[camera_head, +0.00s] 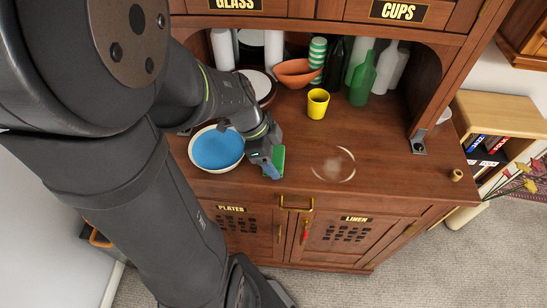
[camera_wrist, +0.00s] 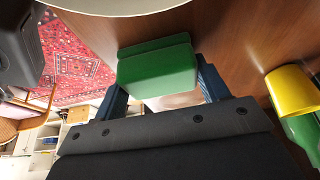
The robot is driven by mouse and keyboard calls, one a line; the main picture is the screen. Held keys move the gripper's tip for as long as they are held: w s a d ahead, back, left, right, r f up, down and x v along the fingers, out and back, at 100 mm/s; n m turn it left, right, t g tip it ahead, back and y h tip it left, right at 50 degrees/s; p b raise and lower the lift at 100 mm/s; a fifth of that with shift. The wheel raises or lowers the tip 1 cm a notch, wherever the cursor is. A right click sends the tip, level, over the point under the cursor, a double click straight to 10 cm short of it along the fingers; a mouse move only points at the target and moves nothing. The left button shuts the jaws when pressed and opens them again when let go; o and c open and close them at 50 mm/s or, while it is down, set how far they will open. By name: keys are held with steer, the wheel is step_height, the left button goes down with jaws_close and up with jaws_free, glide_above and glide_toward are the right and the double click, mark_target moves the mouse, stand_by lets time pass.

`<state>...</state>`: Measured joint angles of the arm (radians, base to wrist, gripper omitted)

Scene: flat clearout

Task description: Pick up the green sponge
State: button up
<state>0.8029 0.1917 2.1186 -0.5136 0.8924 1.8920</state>
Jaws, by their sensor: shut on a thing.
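The green sponge (camera_wrist: 157,68) is a rectangular block between the two blue fingers of my gripper (camera_wrist: 160,85) in the wrist view. My gripper is shut on it. In the head view my gripper (camera_head: 268,162) is above the wooden counter, and a green part of the sponge (camera_head: 278,160) shows beside its fingers. I cannot tell whether the sponge touches the counter. It is right of a bowl with a blue inside.
The bowl (camera_head: 217,149) stands close left of my gripper. A yellow cup (camera_head: 317,103), an orange bowl (camera_head: 297,73) and a green bottle (camera_head: 362,79) stand behind. A pale ring mark (camera_head: 334,166) lies on the clear counter to the right.

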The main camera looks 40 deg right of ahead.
mark_target(281, 155)
steer(key=shift+r, duration=0.1)
steer(key=shift+r, duration=0.6)
step_height(281, 155, up, 3)
steer(key=shift+f, duration=0.1)
steer(key=s+r, duration=0.6)
steer(key=s, duration=0.5)
steer(key=shift+s+d+r, duration=0.25)
steer(key=shift+s+r, duration=0.1)
steer(key=shift+r, duration=0.05)
